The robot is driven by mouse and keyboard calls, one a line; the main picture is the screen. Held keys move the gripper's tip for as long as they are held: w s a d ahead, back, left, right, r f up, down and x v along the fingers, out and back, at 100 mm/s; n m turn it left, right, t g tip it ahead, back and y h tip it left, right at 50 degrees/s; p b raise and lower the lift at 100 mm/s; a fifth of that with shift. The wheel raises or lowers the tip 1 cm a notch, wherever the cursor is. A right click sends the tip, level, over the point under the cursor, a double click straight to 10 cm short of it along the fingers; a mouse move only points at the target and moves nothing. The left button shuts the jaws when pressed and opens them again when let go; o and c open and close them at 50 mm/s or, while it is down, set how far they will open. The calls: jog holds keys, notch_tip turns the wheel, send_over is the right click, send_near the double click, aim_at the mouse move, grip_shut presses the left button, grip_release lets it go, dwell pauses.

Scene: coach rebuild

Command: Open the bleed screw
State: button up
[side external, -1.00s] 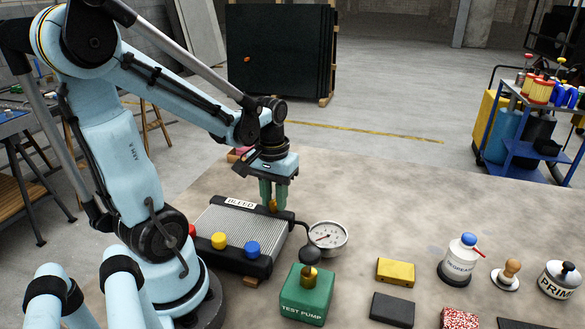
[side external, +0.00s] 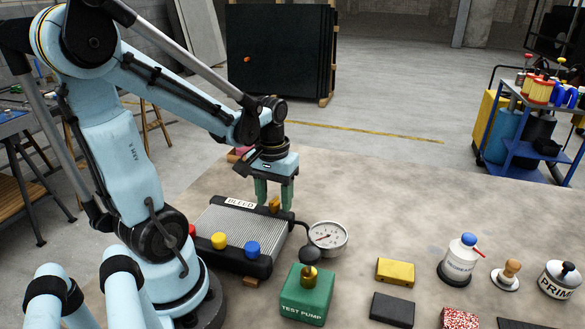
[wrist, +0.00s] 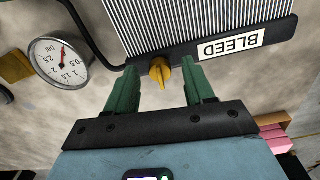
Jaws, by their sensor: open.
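The bleed screw is a small yellow wing-shaped knob (wrist: 160,71) on the black end bar of the radiator (side external: 240,228). It stands near the white BLEED label (wrist: 230,46). In the side view the screw (side external: 274,204) shows between my fingertips. My gripper (side external: 274,197) points down over it with its two green fingers apart. In the wrist view the fingers of my gripper (wrist: 160,82) stand either side of the screw, with a clear gap on each side. Nothing is held.
A pressure gauge (side external: 327,237) lies right of the radiator, and a black hose runs by it to the green test pump (side external: 306,294). Yellow (side external: 221,240) and blue (side external: 252,250) caps sit on the radiator's near side. Blocks and bottles stand further right on the bench.

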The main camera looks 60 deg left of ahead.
aim_at(275, 200)
notch_tip(275, 200, up, 12)
dwell(0.7)
jog(key=shift+d, duration=0.1)
